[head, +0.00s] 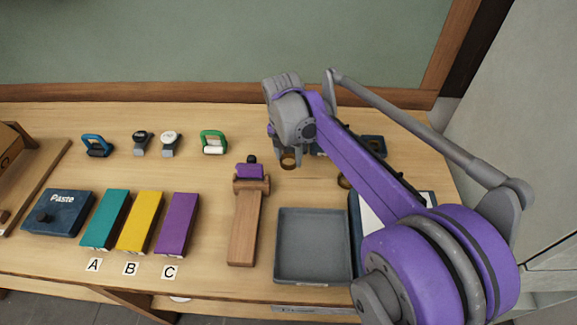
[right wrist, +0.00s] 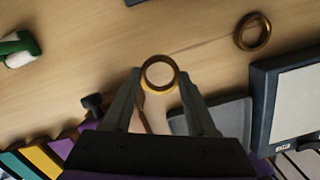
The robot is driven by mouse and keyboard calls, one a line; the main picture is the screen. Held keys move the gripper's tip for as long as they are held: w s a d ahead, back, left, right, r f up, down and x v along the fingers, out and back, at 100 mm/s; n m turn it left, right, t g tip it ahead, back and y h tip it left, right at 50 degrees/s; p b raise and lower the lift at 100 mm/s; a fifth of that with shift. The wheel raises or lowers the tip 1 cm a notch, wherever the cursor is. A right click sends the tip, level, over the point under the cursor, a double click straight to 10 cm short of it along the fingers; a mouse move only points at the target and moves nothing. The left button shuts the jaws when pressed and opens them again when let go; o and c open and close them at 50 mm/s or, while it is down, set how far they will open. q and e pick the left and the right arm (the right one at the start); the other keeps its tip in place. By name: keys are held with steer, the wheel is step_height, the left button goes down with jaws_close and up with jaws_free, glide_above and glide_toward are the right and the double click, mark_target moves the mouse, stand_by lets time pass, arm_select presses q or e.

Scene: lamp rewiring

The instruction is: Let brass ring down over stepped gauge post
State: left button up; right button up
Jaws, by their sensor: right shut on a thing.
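My right gripper (head: 287,153) is shut on a brass ring (head: 288,163) and holds it over the table, right of the green-handled piece. In the right wrist view, the ring (right wrist: 160,87) sits between the fingertips (right wrist: 160,75), and bare wood shows through its hole. A second brass ring (right wrist: 252,32) lies on the table; it is partly hidden by my arm in the head view (head: 343,182). I cannot make out the stepped gauge post. A dark blue piece (head: 374,143) behind my arm is mostly hidden. My left gripper is not in view.
A wooden stand with a purple block (head: 246,223) and an empty grey tray (head: 312,250) lie in front of the gripper. A green-handled piece (head: 213,142) is to the left. Teal, yellow and purple blocks (head: 177,224) stand further left. The table between is clear.

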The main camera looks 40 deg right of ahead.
steer(key=r, duration=0.1)
steer(key=w+d+r, duration=0.1)
steer(key=w+r, duration=0.1)
steer(key=shift+d+r+p, duration=0.3)
steer(key=shift+d+r, duration=0.05)
steer(key=shift+r, duration=0.05)
steer(key=w+d+r+p, duration=0.2)
steer(key=w+d, duration=0.5)
steer(key=d, duration=0.1)
steer(key=shift+w+f+b, duration=0.15)
steer(key=shift+f+b, duration=1.75)
steer(key=shift+f, duration=1.25)
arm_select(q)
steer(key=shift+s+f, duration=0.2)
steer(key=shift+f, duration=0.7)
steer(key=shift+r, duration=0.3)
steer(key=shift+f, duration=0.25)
arm_select(e)
steer(key=shift+f, duration=0.75)
